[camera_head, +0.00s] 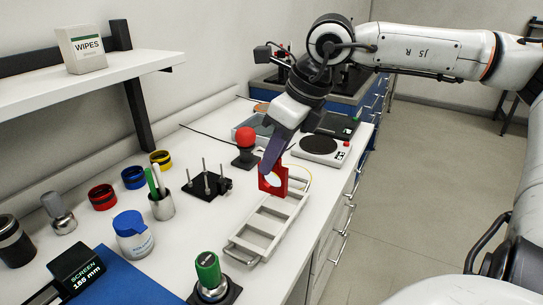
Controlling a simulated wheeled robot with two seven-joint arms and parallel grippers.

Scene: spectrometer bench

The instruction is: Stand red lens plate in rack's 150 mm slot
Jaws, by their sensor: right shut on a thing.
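The red lens plate (279,186) is a square red frame with a round opening, held roughly upright. My right gripper (268,170) comes down from above and is shut on its upper left part. The fingers hide part of the plate. The pale grey rack (286,231) lies on the white bench, a long frame with several open sections and a wire handle at its near end. The plate is at the rack's far end; I cannot tell whether its lower edge touches the rack. No slot marks are readable. My left gripper is not in view.
Left of the rack stand a black post base (206,184), a pen cup (162,206) and a blue-lidded jar (133,236). A green-topped knob (208,272) is near its front. A red-topped knob (245,140) and a round-plate instrument (319,146) are behind.

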